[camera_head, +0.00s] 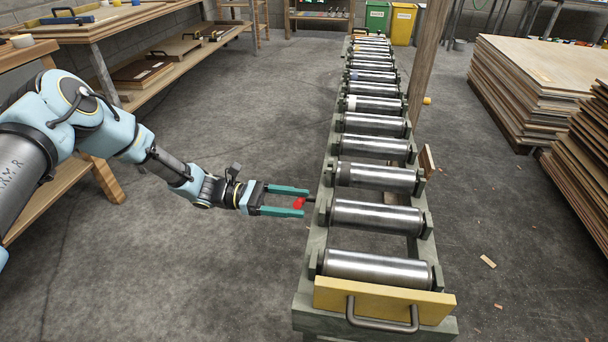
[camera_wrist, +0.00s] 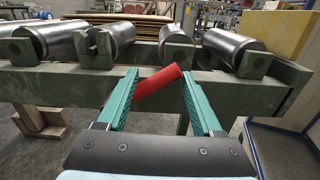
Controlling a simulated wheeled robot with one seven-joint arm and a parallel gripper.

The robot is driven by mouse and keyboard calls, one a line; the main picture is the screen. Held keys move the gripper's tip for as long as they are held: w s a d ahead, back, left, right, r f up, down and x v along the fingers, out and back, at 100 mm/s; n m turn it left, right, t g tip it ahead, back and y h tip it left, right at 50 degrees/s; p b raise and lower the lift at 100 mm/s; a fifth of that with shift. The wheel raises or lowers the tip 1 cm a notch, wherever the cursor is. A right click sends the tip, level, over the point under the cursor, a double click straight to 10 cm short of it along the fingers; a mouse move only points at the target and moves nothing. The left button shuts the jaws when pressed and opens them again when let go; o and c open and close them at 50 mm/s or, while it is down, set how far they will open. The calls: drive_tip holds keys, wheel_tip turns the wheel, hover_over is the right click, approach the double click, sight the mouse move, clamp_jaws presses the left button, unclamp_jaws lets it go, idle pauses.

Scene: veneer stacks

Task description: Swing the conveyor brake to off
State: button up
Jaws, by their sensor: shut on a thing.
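The conveyor (camera_head: 314,245) is a row of steel rollers in a grey-green frame, running away from me. The red grip of the brake lever (camera_head: 298,203) is at the conveyor's left side, near the front end. My gripper (camera_head: 304,201) reaches in from the left, its two teal fingers on either side of the red grip. In the wrist view the red grip (camera_wrist: 158,82) lies tilted between the fingers, its right end higher, and the gripper is shut on it. The lever's pivot is mostly hidden, and I see no on or off mark.
A yellow end stop (camera_head: 385,300) with a metal handle closes the conveyor's near end. A wooden post (camera_head: 428,60) stands at its right side. Veneer stacks (camera_head: 530,85) are at the right, a workbench (camera_head: 135,75) at the left. Floor left of the conveyor is clear.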

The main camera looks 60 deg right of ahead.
drive_tip(key=shift+o, duration=1)
drive_tip(key=f, duration=0.1)
drive_tip(key=a+f, duration=0.1)
drive_tip(key=f+b, duration=0.1)
drive_tip(key=f, duration=0.1)
drive_tip(key=shift+s+a+f, duration=0.1)
drive_tip(key=shift+s+a, duration=0.15)
drive_tip(key=shift+a, duration=0.1)
drive_tip(key=o, duration=0.6)
drive_tip(key=shift+d, duration=0.1)
drive_tip(key=shift+r, duration=0.2)
drive_tip(key=shift+w, duration=0.1)
drive_tip(key=b+v, duration=0.1)
drive_tip(key=v, duration=0.6)
drive_tip(key=shift+d+r, duration=0.3)
drive_tip(key=shift+r, duration=0.05)
